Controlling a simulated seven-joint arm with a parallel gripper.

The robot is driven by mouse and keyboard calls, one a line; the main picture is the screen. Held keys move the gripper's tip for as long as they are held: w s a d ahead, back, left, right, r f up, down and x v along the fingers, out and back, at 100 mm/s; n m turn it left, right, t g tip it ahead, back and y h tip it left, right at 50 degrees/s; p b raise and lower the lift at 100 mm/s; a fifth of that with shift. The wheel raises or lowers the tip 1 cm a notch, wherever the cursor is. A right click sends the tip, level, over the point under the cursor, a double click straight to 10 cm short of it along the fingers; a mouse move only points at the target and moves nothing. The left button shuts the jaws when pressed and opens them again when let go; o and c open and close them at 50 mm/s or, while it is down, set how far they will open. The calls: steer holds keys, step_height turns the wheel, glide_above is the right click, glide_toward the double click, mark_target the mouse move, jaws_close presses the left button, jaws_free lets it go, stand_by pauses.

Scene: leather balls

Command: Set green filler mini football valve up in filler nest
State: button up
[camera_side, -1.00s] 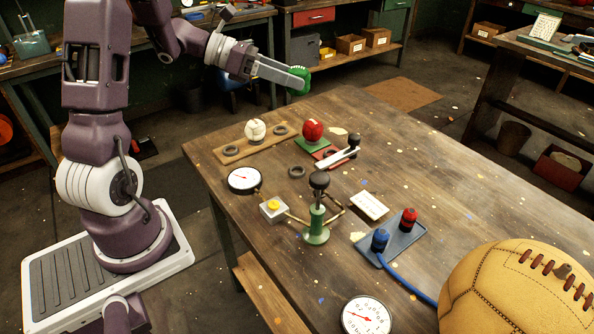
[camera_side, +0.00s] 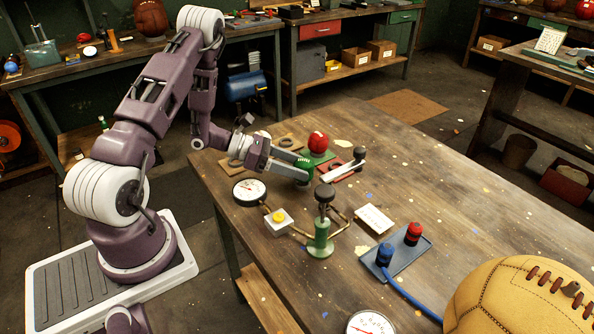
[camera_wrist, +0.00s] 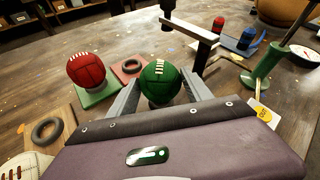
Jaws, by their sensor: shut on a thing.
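My gripper (camera_wrist: 160,92) is shut on the green mini football (camera_wrist: 162,80), with one finger on each side of it. In the side view the ball (camera_side: 304,172) is low over the table. I cannot tell whether it touches anything below. Its white laces show on top in the wrist view. I cannot make out its valve. A red plate (camera_side: 342,168) with a dark ring lies beyond the ball, next to a pale lever arm (camera_side: 344,172). In the wrist view the ring (camera_wrist: 131,66) is empty. I cannot tell which holder is the filler nest.
A red ball (camera_wrist: 86,69) sits on a green plate (camera_wrist: 98,97) nearby. A white ball (camera_wrist: 22,166) and an empty ring (camera_wrist: 46,131) are at lower left. A green pump (camera_side: 320,241), gauge (camera_side: 249,191), valve block (camera_side: 396,256) and large tan ball (camera_side: 520,305) occupy the near table.

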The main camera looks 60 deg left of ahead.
steer(key=shift+f, duration=0.55)
steer(key=o, duration=1.5)
